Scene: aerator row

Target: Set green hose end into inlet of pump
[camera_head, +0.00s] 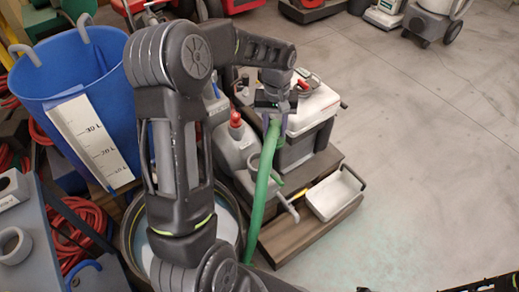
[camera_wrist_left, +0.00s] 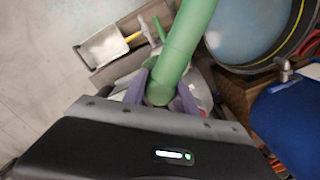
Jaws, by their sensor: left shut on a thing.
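The green hose (camera_head: 262,185) runs up from the lower middle of the head view to my left gripper (camera_head: 274,112). My left gripper is shut on the hose near its end. In the left wrist view the hose (camera_wrist_left: 185,45) passes between the purple fingers of the gripper (camera_wrist_left: 162,94), its end close to the palm. A grey unit with a red cap (camera_head: 236,119) stands left of the gripper, and a dark box with a white top (camera_head: 315,108) stands just right of it. I cannot tell which is the pump, and its inlet is not clearly seen. My right gripper is not seen.
A white tray (camera_head: 335,196) sits on a brown wooden step (camera_head: 300,232). A tub (camera_head: 131,222) stands behind my left arm, beside a blue bucket (camera_head: 60,75) with a scale. Red hose coils (camera_head: 75,235) lie at left.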

